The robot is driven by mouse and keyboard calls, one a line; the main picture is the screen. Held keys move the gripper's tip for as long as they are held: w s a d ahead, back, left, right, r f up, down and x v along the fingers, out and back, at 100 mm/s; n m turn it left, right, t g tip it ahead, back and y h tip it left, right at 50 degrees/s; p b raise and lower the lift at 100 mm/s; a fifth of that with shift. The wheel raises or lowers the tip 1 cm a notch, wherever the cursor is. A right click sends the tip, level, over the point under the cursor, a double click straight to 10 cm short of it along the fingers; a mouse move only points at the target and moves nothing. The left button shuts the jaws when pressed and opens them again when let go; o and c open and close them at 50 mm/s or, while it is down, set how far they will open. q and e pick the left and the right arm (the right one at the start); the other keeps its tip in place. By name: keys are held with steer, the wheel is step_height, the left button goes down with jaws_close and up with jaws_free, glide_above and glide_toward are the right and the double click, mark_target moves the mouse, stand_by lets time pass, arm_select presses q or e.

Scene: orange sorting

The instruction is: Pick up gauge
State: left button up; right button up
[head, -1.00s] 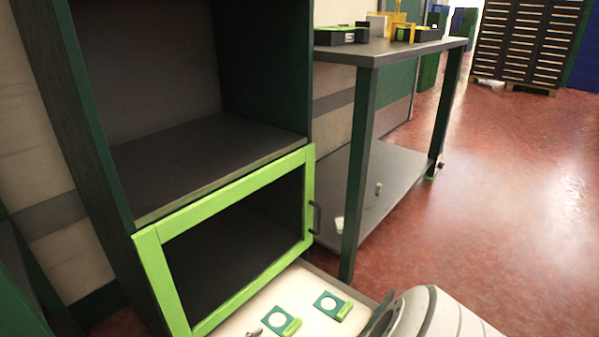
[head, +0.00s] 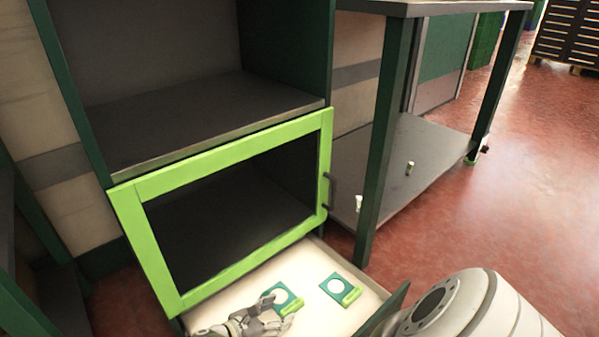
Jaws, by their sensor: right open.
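Two green gauges with round white faces and bright green edges lie in the open white-bottomed drawer (head: 318,262) below the cabinet. One gauge (head: 338,288) lies to the right, clear of my gripper. The other gauge (head: 281,295) lies to the left, and my right gripper (head: 279,311) overlaps its lower left part in the head view. The right gripper is open, with its grey fingers over or beside this gauge. I cannot tell whether they touch it. My left gripper is out of view.
The cabinet has a green-framed door (head: 227,150) with a dark handle (head: 328,190), just above the drawer. A grey table (head: 440,6) with a lower shelf (head: 400,170) stands to the right; small items lie on that shelf. Red floor (head: 530,190) is open at the right.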

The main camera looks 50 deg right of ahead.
steer(key=c, duration=1.1)
steer(key=shift+o, duration=0.2)
